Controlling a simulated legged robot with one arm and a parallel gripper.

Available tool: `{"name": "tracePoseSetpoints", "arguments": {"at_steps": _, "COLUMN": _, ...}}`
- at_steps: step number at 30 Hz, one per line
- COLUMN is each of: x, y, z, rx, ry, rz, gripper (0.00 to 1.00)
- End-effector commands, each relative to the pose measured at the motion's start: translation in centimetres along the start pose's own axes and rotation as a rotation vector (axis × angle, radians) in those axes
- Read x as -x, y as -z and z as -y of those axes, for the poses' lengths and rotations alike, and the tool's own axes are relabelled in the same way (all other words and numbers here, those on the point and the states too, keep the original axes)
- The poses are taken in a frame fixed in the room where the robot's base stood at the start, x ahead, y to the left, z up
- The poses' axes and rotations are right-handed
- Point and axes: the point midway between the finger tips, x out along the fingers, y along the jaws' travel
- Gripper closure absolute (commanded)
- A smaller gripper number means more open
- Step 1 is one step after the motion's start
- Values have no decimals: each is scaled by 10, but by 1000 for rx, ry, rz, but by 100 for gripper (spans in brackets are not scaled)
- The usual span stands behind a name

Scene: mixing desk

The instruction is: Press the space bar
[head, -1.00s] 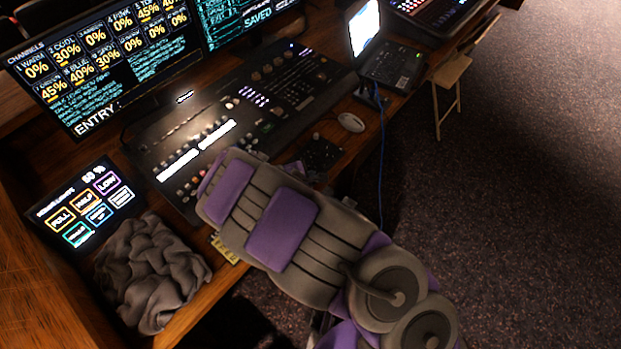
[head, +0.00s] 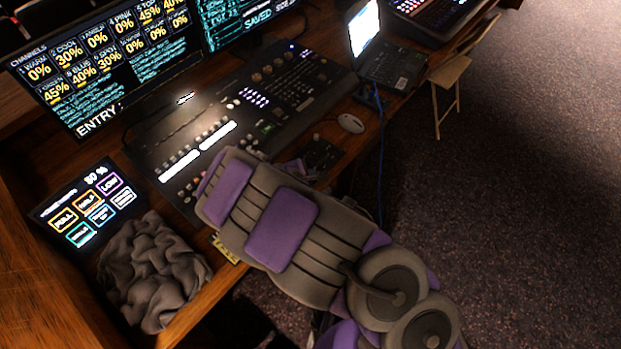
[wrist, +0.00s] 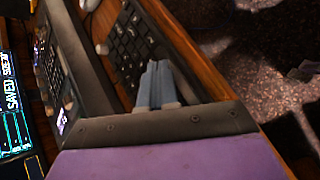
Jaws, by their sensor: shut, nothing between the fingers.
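A black keyboard (wrist: 130,45) lies along the desk's front edge in the wrist view. In the head view only its right end (head: 321,154) shows past my arm. My gripper (wrist: 157,68) is shut and empty, its grey fingertips together over the keyboard's keys. I cannot tell whether the tips touch the keys. I cannot make out the space bar; the fingers and my gripper's body cover part of the keyboard. In the head view my arm hides the fingertips.
A mixing console (head: 290,85) lies behind the keyboard. A white mouse (head: 351,123) sits to its right, with a laptop (head: 393,66) beyond. A lit touchscreen (head: 88,205) and crumpled grey cloth (head: 152,272) are at left. A blue cable (head: 381,165) hangs off the desk edge.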

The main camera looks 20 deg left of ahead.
Motion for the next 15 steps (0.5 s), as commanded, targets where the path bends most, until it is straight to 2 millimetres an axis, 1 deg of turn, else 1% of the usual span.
{"name": "tracePoseSetpoints", "arguments": {"at_steps": 5, "x": 5, "y": -4, "z": -4, "rx": 0, "ry": -1, "rz": 0, "gripper": 100}}
{"name": "tracePoseSetpoints", "arguments": {"at_steps": 15, "x": 27, "y": -20, "z": -20, "rx": -1, "ry": 0, "rz": 0, "gripper": 100}}
